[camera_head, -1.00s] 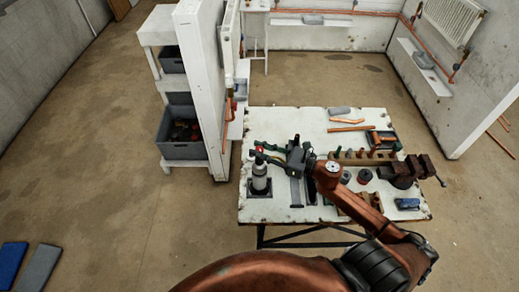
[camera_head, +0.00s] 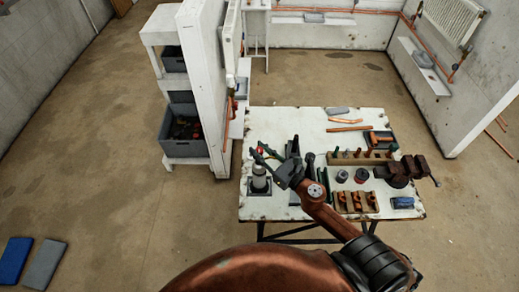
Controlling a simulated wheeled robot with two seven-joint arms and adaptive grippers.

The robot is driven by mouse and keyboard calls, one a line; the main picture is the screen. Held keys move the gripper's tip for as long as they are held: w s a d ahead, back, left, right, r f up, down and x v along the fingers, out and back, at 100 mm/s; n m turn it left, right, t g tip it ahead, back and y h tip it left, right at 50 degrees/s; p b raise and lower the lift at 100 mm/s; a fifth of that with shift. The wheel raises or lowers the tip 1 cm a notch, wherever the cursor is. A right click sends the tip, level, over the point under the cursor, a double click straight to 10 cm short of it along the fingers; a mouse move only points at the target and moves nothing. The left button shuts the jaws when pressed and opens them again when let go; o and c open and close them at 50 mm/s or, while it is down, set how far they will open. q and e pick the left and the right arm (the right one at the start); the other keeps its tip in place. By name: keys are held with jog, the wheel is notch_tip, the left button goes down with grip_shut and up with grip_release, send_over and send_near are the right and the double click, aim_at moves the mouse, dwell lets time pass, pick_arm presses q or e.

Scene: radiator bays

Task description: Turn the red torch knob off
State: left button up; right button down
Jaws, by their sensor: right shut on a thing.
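The torch is a grey gas bottle (camera_head: 259,182) standing upright on a dark square base at the left side of the white worktable (camera_head: 290,115). Its red knob (camera_head: 259,150) shows only as a small red spot at the top, mostly hidden by the fingers. My right gripper (camera_head: 260,153) reaches in from the right, tilted, with its dark fingers closed around the knob at the top of the bottle. The exact finger contact is too small to see. My left gripper is not in view.
A white partition (camera_head: 205,90) rises behind the table's left edge. A grey crate (camera_head: 182,137) sits on the shelf beside it.

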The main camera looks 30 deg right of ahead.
jog(key=c, duration=1.6)
grip_release()
jog(key=v, duration=1.2)
